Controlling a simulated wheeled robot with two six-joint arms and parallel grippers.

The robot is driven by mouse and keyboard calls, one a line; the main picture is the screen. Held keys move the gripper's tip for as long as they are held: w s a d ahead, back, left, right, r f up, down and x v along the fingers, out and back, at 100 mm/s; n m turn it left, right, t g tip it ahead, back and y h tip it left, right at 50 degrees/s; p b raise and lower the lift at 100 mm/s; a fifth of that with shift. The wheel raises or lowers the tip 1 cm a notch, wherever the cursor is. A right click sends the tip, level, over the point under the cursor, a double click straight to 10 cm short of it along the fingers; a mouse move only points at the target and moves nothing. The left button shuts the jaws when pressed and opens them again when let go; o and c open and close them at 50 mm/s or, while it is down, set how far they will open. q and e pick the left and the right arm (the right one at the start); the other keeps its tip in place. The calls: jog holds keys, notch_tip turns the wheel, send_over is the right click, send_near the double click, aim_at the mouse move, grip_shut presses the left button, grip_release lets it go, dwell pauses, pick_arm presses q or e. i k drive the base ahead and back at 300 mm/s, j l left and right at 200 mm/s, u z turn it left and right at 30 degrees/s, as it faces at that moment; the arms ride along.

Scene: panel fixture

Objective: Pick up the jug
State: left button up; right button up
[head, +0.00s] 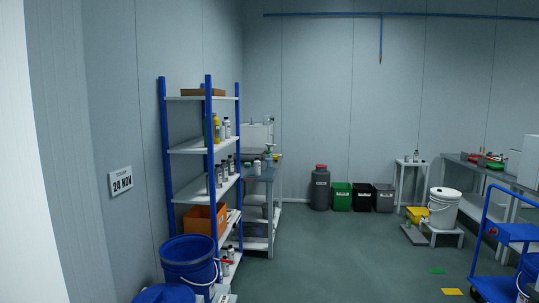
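I cannot clearly make out a jug in the head view. Small bottles (219,178) stand on the blue-posted shelf rack at the left, but they are too small to tell apart well. More small items stand on the bench behind the rack, also too small to name. Neither of my grippers is in view.
A blue bucket (188,262) stands at the lower left by the rack, which holds an orange crate (199,220). Several bins (341,196) line the back wall. A white lidded bucket (444,208) and a blue trolley (489,240) are at right. The middle floor is clear.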

aim_at(268, 157)
jog(key=i+l+z, duration=0.15)
jog(key=i, duration=0.25)
jog(key=i+z, duration=0.15)
jog(key=i, duration=0.25)
jog(key=i+z, duration=0.2)
jog(key=i, duration=2.35)
jog(key=i+u, duration=0.15)
jog(key=i, duration=0.65)
jog(key=i+l, duration=0.15)
jog(key=i, duration=0.7)
jog(key=i+l+u, duration=0.15)
jog(key=i, duration=0.7)
